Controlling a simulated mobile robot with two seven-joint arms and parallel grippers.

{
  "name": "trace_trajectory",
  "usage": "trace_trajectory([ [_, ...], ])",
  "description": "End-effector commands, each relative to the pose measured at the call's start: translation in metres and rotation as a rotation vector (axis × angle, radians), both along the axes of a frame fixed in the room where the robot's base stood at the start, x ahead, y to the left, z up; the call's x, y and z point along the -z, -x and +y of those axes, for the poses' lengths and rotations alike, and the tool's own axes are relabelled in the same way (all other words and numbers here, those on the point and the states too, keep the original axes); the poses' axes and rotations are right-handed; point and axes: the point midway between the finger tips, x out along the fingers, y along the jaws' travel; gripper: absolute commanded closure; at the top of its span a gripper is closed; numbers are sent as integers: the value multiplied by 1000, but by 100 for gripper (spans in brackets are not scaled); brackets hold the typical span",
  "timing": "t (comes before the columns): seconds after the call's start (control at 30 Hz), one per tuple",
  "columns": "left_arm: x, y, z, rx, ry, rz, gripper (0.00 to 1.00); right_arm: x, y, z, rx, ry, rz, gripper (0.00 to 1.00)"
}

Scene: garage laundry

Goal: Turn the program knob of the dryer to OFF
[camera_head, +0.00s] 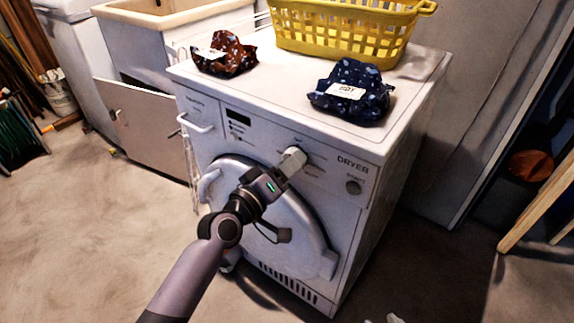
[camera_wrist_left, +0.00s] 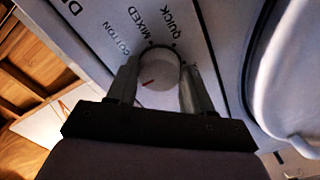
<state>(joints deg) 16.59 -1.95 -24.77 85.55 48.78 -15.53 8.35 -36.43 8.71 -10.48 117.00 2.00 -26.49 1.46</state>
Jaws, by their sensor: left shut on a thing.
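The white dryer (camera_head: 345,208) stands in the middle of the head view, with its round door below the control panel. Its program knob (camera_head: 293,157) is on the front panel, left of the word DRYER. In the left wrist view the round knob (camera_wrist_left: 157,66) has a red pointer mark, and the labels COTTON, MIXED and QUICK show around it. My left gripper (camera_head: 282,168) reaches the knob from below, in front of the door. Its two fingers (camera_wrist_left: 160,88) are on either side of the knob, shut on it. An OFF label is not readable. My right gripper is not in view.
On the dryer top lie a brown patterned bundle (camera_head: 225,56), a dark blue patterned bundle (camera_head: 350,92) and a yellow basket (camera_head: 340,34). A start button (camera_head: 353,187) is at the panel's right. A sink cabinet (camera_head: 145,125) stands left. The floor at front left is clear.

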Motion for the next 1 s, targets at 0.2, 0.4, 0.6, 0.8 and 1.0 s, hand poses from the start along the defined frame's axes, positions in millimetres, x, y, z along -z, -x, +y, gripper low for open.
trace_trajectory([
  [0.2, 1, 0, 0, -1, 3, 3, 79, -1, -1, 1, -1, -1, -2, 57],
  [0.4, 1, 0, 0, -1, 2, 2, 24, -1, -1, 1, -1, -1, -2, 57],
  [0.6, 0, 0, 0, -1, 1, 2, 24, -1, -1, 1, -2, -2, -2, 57],
  [0.8, 1, 8, 6, 0, 0, 3, 24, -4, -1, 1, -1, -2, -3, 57],
  [1.0, 1, 31, 23, 0, -1, 3, 24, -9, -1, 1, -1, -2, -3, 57],
])
